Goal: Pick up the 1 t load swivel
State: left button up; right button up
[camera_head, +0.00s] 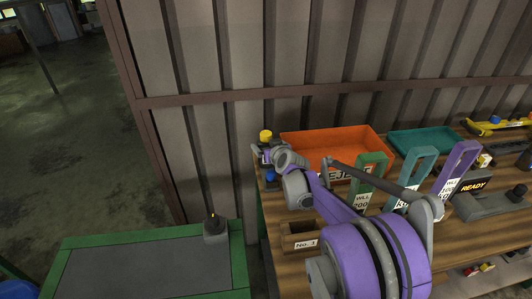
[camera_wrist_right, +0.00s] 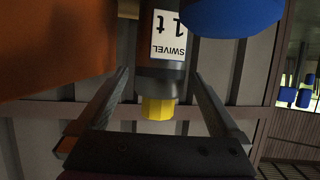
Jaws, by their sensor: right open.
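The 1 t load swivel (camera_wrist_right: 162,82) shows in the right wrist view as a dark body with a white label reading "SWIVEL 1 t" upside down and a yellow hex end. In the head view its yellow end (camera_head: 265,135) sticks up at the left end of the wooden bench, and its body is partly hidden by my arm. In the head view my right gripper (camera_head: 266,157) is small and beside the swivel. My left gripper is not in view.
An orange reject bin (camera_head: 330,140) stands close by, with a teal tray (camera_head: 420,140) to its right. Labelled green, teal and purple upright pieces stand on the bench (camera_head: 455,225). A blue part (camera_wrist_right: 235,14) is close to the swivel. A green-edged table (camera_head: 140,242) is at lower left.

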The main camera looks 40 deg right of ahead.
grip_shut()
dwell(0.3)
jog(key=shift+r, duration=0.15)
